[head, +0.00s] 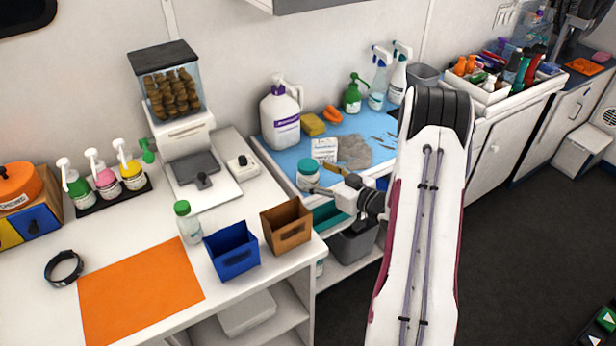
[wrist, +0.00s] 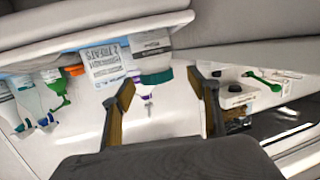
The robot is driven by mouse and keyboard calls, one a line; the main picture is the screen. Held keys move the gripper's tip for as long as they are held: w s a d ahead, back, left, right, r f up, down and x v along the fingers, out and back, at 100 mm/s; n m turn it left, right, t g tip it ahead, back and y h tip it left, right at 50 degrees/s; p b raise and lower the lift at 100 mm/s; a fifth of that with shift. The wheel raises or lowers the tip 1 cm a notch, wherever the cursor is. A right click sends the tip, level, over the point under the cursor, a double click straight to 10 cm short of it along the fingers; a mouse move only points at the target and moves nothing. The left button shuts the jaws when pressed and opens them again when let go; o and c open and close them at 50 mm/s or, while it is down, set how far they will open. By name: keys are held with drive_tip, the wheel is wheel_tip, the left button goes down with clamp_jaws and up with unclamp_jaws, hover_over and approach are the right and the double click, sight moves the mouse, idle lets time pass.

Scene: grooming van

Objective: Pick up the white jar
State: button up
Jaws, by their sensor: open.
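The white jar (head: 307,181) with a teal lid stands at the front left corner of the blue mat (head: 283,160) in the head view. In the wrist view, which looks upside down, the jar (wrist: 152,50) shows its label and its teal lid just beyond the fingertips. My gripper (head: 322,190) is beside the jar, on its right front side. In the wrist view the gripper (wrist: 160,85) is open, its two fingers apart with the jar roughly between and ahead of them. I cannot tell whether a finger touches the jar.
A white printed card (head: 325,149) stands close behind the jar, with a grey cloth (head: 354,152) to the right. A large white pump jug (head: 280,117) stands behind. A brown bin (head: 287,226) and a blue bin (head: 232,252) sit on the nearer counter at left.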

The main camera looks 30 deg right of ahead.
drive_tip(key=shift+d+x, duration=0.15)
drive_tip(key=shift+x, duration=1.15)
drive_tip(key=shift+d+x, duration=0.15)
drive_tip(key=shift+x, duration=1.1)
drive_tip(key=shift+w+r, duration=0.1)
drive_tip(key=c, duration=1.4)
